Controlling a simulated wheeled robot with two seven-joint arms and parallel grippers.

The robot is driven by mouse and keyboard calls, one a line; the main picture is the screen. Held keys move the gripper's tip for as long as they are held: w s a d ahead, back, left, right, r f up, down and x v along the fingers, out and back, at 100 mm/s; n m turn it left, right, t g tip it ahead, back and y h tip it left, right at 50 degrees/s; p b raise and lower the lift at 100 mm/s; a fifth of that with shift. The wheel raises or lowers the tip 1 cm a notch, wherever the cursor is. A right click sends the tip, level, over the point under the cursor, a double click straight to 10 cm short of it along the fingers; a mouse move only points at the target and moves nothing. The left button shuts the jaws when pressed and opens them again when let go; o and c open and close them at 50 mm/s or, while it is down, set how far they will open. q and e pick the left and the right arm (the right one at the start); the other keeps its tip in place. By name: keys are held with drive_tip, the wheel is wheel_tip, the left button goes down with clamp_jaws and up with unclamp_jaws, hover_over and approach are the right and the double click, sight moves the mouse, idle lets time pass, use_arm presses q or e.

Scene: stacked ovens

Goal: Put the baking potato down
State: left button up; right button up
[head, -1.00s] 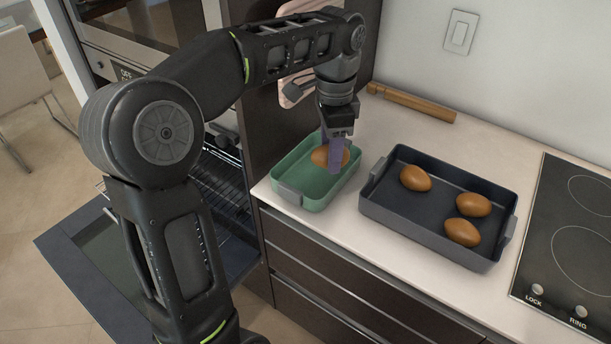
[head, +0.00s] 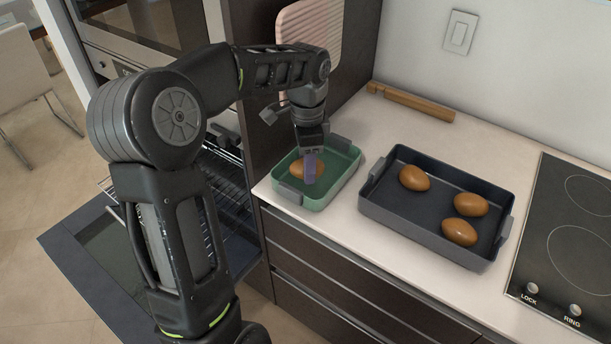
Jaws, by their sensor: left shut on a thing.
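A brown baking potato (head: 299,169) is in the green baking dish (head: 346,160) at the left end of the counter. My left gripper (head: 308,172) points down into the dish and is shut on this potato. The finger in front hides part of it. I cannot tell whether the potato touches the dish floor. Three more potatoes lie in the dark grey tray (head: 405,214) to the right: one at the left (head: 414,178) and two at the right (head: 471,204). My right gripper is not in view.
The white counter (head: 396,125) has clear room behind the dishes. A wooden rolling pin (head: 411,101) lies along the wall. A pink board (head: 309,35) stands at the back. A cooktop (head: 570,245) is at the right. An open oven door (head: 85,265) is below left.

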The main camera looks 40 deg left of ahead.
sight(305, 187)
use_arm(q)
wheel_tip(305, 187, down, 4)
drive_tip(key=shift+f, duration=0.1)
drive_tip(key=shift+a+f+p, duration=0.15)
drive_tip(key=shift+a+p, duration=0.05)
drive_tip(key=shift+p, duration=0.4)
drive_tip(key=shift+f, duration=0.15)
drive_tip(key=shift+f, duration=0.1)
drive_tip(key=o, duration=1.2)
drive_tip(key=shift+o, duration=0.2)
wheel_tip(305, 187, up, 12)
drive_tip(key=shift+r+b, duration=0.15)
drive_tip(key=shift+b, duration=0.35)
